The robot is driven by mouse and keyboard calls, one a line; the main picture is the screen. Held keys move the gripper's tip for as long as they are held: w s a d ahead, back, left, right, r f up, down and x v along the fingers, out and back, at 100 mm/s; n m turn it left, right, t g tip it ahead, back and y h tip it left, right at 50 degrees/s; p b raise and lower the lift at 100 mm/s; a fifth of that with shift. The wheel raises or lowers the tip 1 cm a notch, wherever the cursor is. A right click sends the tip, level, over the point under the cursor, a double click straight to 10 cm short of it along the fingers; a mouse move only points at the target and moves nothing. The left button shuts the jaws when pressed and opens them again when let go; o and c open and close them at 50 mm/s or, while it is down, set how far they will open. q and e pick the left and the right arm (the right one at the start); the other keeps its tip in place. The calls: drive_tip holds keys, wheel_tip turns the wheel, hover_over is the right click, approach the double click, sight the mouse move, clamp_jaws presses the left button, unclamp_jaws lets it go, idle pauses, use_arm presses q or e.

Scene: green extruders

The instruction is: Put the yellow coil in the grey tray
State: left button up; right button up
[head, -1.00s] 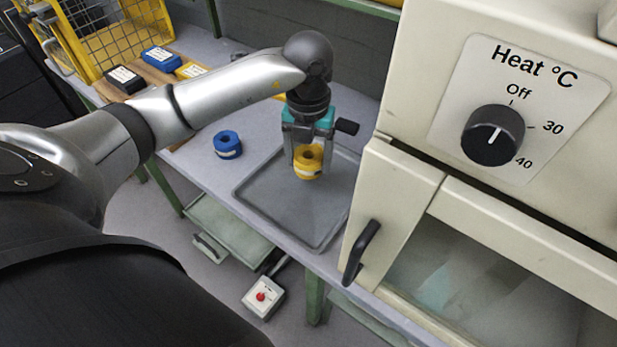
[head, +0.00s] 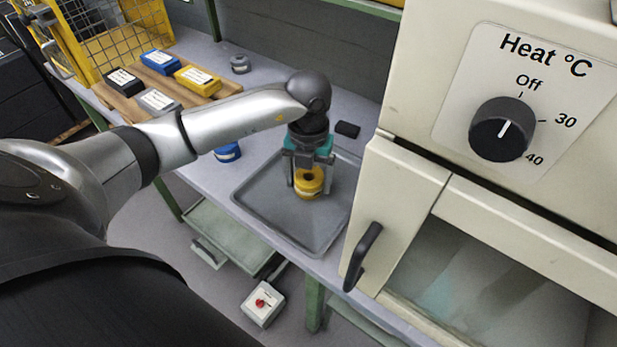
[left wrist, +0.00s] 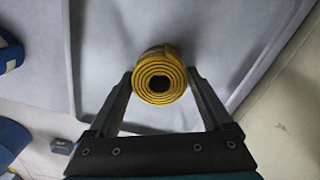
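The yellow coil (head: 309,183) is between the two fingers of my left gripper (head: 308,186), above or on the grey tray (head: 270,207). In the left wrist view the coil (left wrist: 160,76) shows end-on as a rolled yellow ring, with a fingertip against each side. My left gripper (left wrist: 160,80) is shut on it and points down. The tray's raised rim surrounds the coil in the head view, and the tray floor there looks empty otherwise. I cannot tell whether the coil's underside touches the tray floor. My right gripper is not in view.
A cream oven (head: 400,205) with a black handle stands close on the tray's right. A blue coil (head: 228,153), partly behind my arm, lies left of the tray. A grey coil (head: 240,64) and a wooden board with several labelled boxes (head: 197,80) are farther back.

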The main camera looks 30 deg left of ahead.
use_arm(q)
drive_tip(key=shift+o, duration=1)
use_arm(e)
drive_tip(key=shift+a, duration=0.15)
use_arm(q)
drive_tip(key=shift+r, duration=0.15)
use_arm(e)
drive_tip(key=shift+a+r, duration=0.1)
use_arm(q)
wheel_tip(320, 180, up, 12)
drive_tip(key=p, duration=0.2)
drive_tip(key=shift+p, duration=0.3)
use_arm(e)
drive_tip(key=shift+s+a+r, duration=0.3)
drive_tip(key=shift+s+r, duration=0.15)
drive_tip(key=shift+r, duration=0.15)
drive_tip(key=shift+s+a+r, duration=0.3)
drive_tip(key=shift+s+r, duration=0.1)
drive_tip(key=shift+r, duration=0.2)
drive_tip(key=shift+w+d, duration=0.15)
use_arm(q)
drive_tip(key=shift+d, duration=0.1)
